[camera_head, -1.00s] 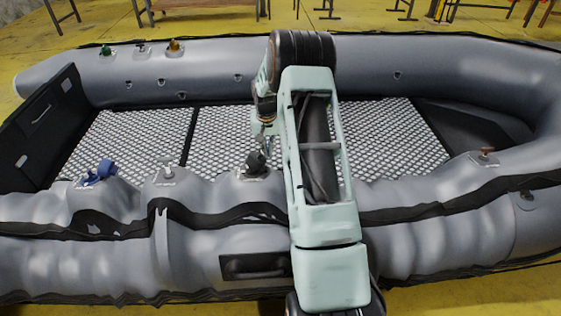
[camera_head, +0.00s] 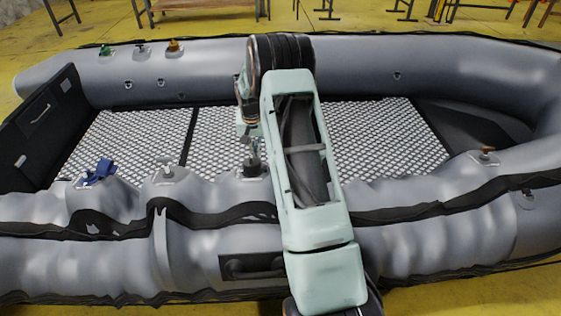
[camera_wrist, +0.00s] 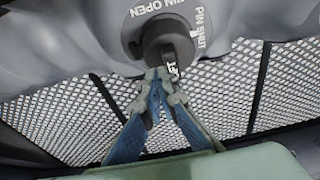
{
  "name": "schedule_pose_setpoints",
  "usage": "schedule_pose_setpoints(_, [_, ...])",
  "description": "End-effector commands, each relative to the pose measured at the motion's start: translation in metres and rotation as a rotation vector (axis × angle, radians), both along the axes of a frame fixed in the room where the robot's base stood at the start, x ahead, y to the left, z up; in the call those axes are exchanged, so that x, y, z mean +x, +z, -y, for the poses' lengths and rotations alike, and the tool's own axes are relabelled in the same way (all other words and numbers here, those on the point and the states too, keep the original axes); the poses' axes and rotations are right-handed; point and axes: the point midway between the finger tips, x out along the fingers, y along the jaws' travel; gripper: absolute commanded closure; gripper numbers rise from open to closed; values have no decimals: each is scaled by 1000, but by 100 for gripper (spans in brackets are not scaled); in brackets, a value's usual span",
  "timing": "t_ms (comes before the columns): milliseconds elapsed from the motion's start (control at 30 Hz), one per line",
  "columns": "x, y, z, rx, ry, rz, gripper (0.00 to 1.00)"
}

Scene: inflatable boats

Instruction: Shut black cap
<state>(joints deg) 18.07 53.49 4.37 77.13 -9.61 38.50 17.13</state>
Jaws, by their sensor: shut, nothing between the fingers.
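The black cap (camera_head: 252,166) sits on a grey valve plate on the near tube of the inflatable boat, just left of my arm. In the wrist view the black cap (camera_wrist: 168,45) is at top centre, on a round grey plate (camera_wrist: 130,32) with the words "PIN OPEN" and "PIN SHUT"; other lettering is partly hidden. My gripper (camera_head: 250,143) is just above the cap in the head view. In the wrist view my gripper (camera_wrist: 164,76) has its fingertips together at the lower edge of the cap. Whether they touch it I cannot tell.
On the near tube are a blue valve (camera_head: 100,172), a pale valve (camera_head: 167,171) and a brown valve (camera_head: 487,152). A green valve (camera_head: 105,51) and an orange one (camera_head: 173,46) stand on the far tube. The mesh floor (camera_head: 125,135) is clear.

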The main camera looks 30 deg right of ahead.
Motion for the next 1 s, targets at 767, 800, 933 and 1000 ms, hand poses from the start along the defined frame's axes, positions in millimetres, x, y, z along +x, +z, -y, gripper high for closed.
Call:
schedule_pose_setpoints(767, [6,21,-22,17,11,4,100])
schedule_pose_setpoints(800, [6,26,-22,17,10,5,100])
schedule_pose_setpoints(933, [5,39,-18,13,7,3,100])
schedule_pose_setpoints(1000, [5,47,-17,12,7,2,100])
